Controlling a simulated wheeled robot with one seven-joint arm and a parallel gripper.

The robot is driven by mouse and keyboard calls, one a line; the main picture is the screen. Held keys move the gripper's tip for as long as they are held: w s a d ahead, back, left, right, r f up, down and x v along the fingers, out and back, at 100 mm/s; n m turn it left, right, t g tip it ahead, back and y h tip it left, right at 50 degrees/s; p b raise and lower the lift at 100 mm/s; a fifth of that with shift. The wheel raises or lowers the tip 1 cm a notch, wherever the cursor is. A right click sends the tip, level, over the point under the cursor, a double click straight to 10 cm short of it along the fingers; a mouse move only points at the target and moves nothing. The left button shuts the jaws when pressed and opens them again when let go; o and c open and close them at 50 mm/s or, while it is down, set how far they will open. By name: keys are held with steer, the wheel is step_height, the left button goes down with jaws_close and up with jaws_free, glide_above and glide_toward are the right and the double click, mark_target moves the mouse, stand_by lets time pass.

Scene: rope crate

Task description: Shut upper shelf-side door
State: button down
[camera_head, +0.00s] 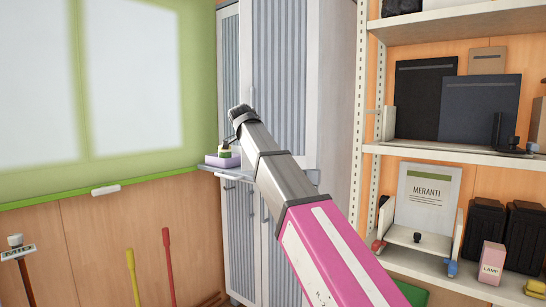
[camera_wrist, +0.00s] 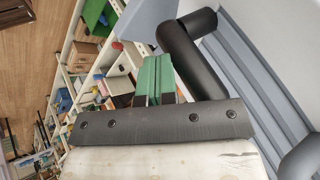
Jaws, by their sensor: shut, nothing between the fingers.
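The tall grey cabinet (camera_head: 336,90) stands beside the shelf rack. Its upper shelf-side door (camera_head: 280,50) has vertical ribs and looks swung partly out from the front, though my arm covers its lower part. The other upper door (camera_head: 229,60) shows as a narrow strip to its left. In the wrist view, my gripper (camera_wrist: 153,78) is shut, its green finger pads together and nothing between them. A ribbed blue-grey door surface (camera_wrist: 250,70) lies to the right of it. A thick dark bar (camera_wrist: 190,62), perhaps a handle, is close beside the fingers; contact is unclear. In the head view the fingertips are hard to make out.
The lower doors (camera_head: 239,235) look shut. The shelf rack (camera_head: 450,154) with boxes and binders stands at right. Long-handled tools (camera_head: 168,262) lean at the left wall.

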steer(key=w+a+m, duration=0.1)
steer(key=w+a, duration=0.1)
steer(key=w, duration=1.7)
steer(key=shift+a+m+g+h, duration=0.3)
steer(key=shift+a+h, duration=0.05)
steer(key=shift+h, duration=0.05)
